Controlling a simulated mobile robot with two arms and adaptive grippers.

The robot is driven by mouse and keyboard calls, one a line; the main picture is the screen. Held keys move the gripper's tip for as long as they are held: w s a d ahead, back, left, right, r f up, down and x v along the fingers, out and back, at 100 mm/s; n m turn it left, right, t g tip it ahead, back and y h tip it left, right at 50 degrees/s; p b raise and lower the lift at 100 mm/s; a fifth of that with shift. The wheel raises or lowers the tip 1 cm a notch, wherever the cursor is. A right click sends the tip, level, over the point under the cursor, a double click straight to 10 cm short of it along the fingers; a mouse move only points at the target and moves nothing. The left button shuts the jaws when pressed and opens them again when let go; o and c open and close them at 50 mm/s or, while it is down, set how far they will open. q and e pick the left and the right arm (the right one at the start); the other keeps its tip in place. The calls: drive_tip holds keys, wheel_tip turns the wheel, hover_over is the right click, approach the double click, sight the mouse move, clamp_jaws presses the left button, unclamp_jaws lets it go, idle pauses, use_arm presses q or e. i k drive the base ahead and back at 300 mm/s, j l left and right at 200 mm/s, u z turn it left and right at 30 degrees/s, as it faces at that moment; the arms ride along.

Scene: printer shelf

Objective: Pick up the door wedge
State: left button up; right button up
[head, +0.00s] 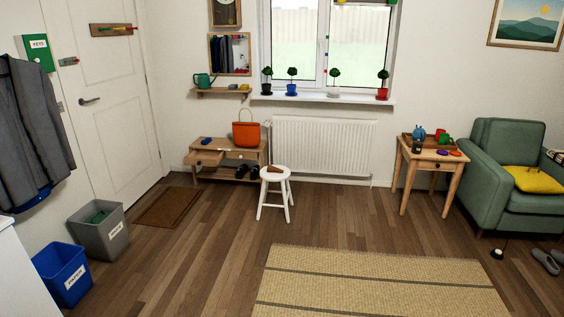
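A small brown piece (275,169) lies on the seat of the white stool (264,178) in the middle of the head view. It looks like the door wedge, but it is too small to be certain. Neither of my grippers is in view.
A wooden bench (257,158) with an orange bag (246,134) stands behind the stool, by the radiator (322,147). A side table (431,159) and green armchair (508,165) are at right. Grey (100,230) and blue (64,274) bins stand at left. The floor before the stool is clear.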

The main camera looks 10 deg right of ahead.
sight(270, 168)
drive_tip(key=i+l, duration=0.25)
drive_tip(key=i, duration=0.3)
drive_tip(key=i+l+z, duration=0.1)
drive_tip(key=i, duration=0.45)
drive_tip(key=i+l, duration=0.3)
drive_tip(key=i, duration=0.25)
drive_tip(key=i+l+z, duration=0.1)
drive_tip(key=i, duration=0.5)
drive_tip(key=i+l, duration=0.2)
drive_tip(key=i, duration=0.35)
drive_tip(key=l+z, duration=0.05)
